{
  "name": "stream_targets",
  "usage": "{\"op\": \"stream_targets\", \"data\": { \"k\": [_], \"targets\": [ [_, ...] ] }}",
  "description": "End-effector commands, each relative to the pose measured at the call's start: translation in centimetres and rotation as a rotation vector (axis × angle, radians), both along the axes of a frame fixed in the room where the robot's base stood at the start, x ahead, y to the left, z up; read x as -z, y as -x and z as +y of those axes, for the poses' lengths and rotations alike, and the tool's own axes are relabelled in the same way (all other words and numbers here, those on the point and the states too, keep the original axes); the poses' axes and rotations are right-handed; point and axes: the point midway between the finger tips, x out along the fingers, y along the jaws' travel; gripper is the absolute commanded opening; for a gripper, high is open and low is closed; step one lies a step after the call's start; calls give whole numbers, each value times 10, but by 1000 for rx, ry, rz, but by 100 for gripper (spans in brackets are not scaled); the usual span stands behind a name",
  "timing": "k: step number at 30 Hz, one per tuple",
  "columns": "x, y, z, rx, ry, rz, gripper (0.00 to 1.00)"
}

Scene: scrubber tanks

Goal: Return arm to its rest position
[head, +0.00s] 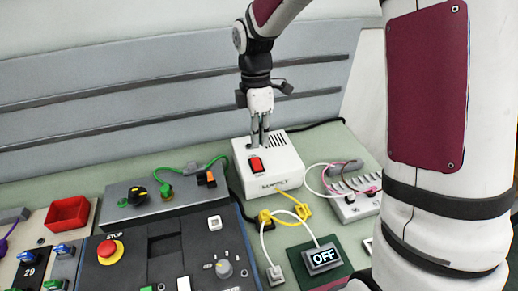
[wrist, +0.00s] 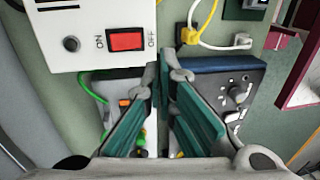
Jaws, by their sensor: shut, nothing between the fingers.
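My gripper (head: 260,142) points down at the white box with a red switch (head: 281,178) in the head view. Its fingers are shut and empty, close to the top of the box near the red rocker switch (head: 255,165). I cannot tell whether they touch the box. In the wrist view my gripper (wrist: 168,72) shows two greenish finger pads with tips together. There the white box (wrist: 85,60) fills the upper left, and its red switch (wrist: 125,40) lies between ON and OFF labels. My arm comes down from the upper right in the head view.
A grey control box (head: 160,200) with a black knob and a dark panel with a red STOP button (head: 110,250) stand left. A red tray (head: 68,214) is further left. Yellow and white cables lie between.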

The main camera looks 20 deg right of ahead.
Motion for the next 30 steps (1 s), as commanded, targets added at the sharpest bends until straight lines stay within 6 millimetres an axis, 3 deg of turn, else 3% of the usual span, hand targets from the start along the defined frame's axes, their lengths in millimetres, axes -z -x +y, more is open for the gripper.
{"op": "stream_targets", "data": {
  "k": [3,14,17,24,30],
  "targets": [
    [-18,2,0,-1,0,-4,0],
    [-36,8,0,15,6,-9,0],
    [-50,15,-3,82,25,-43,0],
    [-106,58,-15,435,76,-200,0],
    [-143,102,-25,768,54,-334,0]
  ]
}}
